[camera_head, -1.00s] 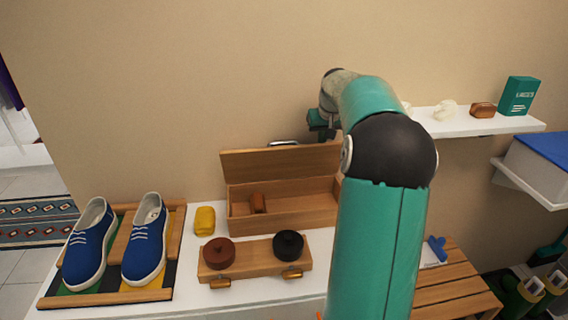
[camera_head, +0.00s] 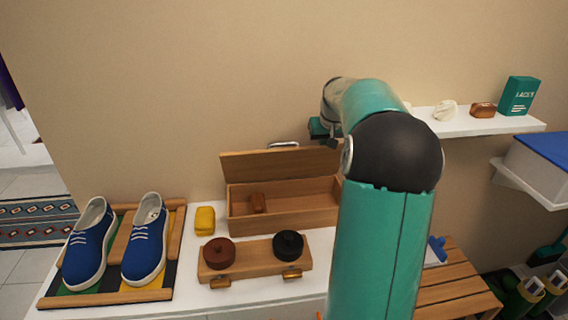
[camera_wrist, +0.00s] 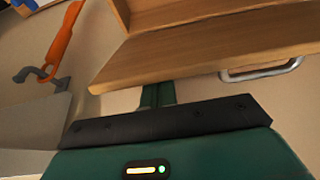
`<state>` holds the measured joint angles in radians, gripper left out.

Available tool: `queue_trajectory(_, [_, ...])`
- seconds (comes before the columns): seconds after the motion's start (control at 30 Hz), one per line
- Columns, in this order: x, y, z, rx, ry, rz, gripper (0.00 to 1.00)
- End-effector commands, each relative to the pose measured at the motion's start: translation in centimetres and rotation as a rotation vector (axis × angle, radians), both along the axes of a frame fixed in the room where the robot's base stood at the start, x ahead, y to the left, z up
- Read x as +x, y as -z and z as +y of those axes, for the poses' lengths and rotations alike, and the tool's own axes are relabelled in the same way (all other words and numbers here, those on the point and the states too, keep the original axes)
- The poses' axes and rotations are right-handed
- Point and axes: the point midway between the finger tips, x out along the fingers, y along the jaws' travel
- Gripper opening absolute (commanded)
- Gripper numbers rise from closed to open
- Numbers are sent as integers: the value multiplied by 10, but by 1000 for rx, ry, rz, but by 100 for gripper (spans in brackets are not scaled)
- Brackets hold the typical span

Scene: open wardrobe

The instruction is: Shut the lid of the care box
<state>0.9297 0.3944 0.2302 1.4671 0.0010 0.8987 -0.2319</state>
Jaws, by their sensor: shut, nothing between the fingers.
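In the wrist view the lid (camera_wrist: 210,48) crosses the picture above my gripper, with the handle (camera_wrist: 262,72) to the right. My gripper (camera_wrist: 158,94) is shut and empty, close to the lid's edge; contact cannot be told. In the head view my arm hides the box's right end, and the fingertips do not show clearly.
Blue shoes (camera_head: 115,240) stand on a rack at left. A yellow block (camera_head: 205,220) and a wooden tray with brown and black round tins (camera_head: 255,262) sit near the box. A white wall shelf (camera_head: 470,124) is at right. An orange tool (camera_wrist: 62,40) hangs at left in the wrist view.

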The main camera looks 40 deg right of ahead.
Motion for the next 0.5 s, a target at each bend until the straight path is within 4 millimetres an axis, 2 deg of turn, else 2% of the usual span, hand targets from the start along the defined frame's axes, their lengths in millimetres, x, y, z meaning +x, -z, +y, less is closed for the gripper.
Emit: queue_trajectory(0.5, [-5,2,3,2,1,0,0])
